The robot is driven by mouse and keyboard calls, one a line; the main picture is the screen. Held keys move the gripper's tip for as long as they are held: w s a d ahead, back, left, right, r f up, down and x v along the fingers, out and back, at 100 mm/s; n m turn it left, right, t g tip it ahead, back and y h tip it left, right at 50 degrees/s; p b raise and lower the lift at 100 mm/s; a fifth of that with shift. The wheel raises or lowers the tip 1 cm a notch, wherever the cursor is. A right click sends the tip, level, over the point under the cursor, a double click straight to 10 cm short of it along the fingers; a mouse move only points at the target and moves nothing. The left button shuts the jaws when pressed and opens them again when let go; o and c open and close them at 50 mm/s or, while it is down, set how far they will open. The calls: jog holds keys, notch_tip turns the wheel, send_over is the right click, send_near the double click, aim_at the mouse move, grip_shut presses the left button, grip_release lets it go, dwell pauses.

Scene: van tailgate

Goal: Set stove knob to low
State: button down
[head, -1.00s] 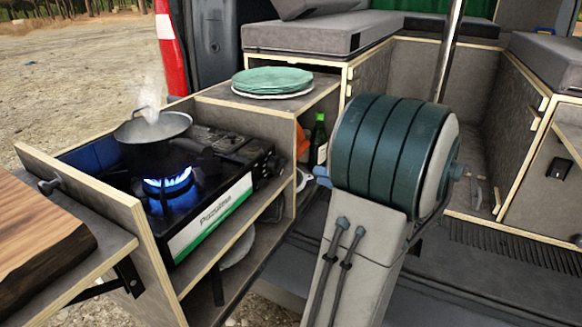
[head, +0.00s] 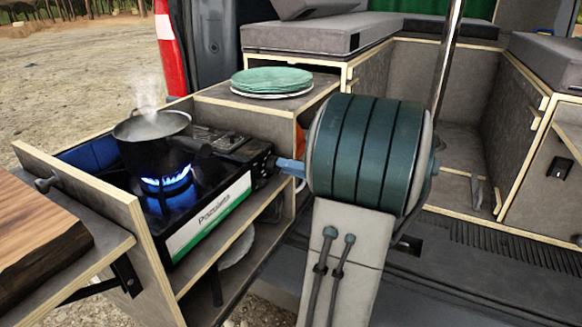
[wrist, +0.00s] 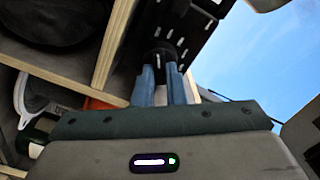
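The camping stove (head: 212,215) sits in the pull-out drawer, with blue flames (head: 168,188) under a steaming dark pot (head: 152,140). Its black knob (wrist: 158,57) is on the right end face and shows a white pointer mark in the wrist view. My gripper (head: 275,163) reaches it from the right. In the wrist view its two blue fingers (wrist: 160,72) stand close together, one on each side of the knob, and look shut on it. The knob is mostly hidden in the head view.
Green plates (head: 272,80) are stacked on the counter behind the stove. Open shelves lie below it. A wooden board (head: 35,235) is at the left front. The van floor at right is clear.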

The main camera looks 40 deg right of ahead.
jog(key=shift+m, duration=0.3)
jog(key=shift+f+m+p, duration=0.15)
jog(key=shift+m+p, duration=2.1)
jog(key=shift+m, duration=1.85)
jog(key=shift+f+m+p, duration=0.1)
jog(key=shift+m+p, duration=2.15)
jog(key=shift+m, duration=1.85)
jog(key=c, duration=1.5)
grip_release()
jog(key=shift+o, duration=0.2)
jog(key=shift+s, duration=0.15)
